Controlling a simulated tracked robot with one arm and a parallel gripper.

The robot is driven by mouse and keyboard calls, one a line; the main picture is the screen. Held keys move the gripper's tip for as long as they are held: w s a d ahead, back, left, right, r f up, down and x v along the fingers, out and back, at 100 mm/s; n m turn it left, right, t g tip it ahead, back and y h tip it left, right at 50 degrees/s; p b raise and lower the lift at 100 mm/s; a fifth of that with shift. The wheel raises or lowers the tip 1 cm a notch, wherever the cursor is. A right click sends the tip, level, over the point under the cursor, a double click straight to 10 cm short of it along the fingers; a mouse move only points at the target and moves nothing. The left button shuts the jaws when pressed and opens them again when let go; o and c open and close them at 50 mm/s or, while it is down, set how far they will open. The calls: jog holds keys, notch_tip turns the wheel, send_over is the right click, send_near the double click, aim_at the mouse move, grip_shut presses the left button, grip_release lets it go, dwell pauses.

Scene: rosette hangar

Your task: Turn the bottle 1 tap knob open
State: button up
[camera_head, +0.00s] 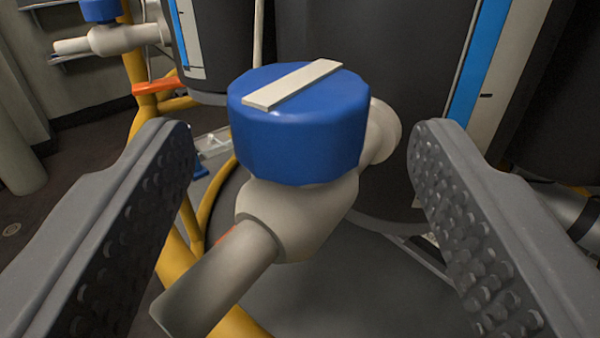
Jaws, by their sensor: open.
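The blue tap knob (297,140) stands in the middle of the view, with a pale raised bar (292,84) across its top running from lower left to upper right. It sits on a beige tap body (300,215) whose spout (215,280) points down to the lower left. The tap joins a dark bottle (350,40) behind it. My gripper (303,160) is open, with one grey studded finger on each side of the knob. Clear gaps show between both fingers and the knob. I cannot tell how far the tap is turned.
A second tap with a blue knob (100,10) is at the upper left on another dark bottle (222,45). Yellow tubing (140,75) and an orange piece (158,87) are behind the left finger. A dark rounded surface (350,290) lies below the tap.

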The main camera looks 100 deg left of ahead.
jog(key=v, duration=1)
jog(key=shift+s+f, duration=0.1)
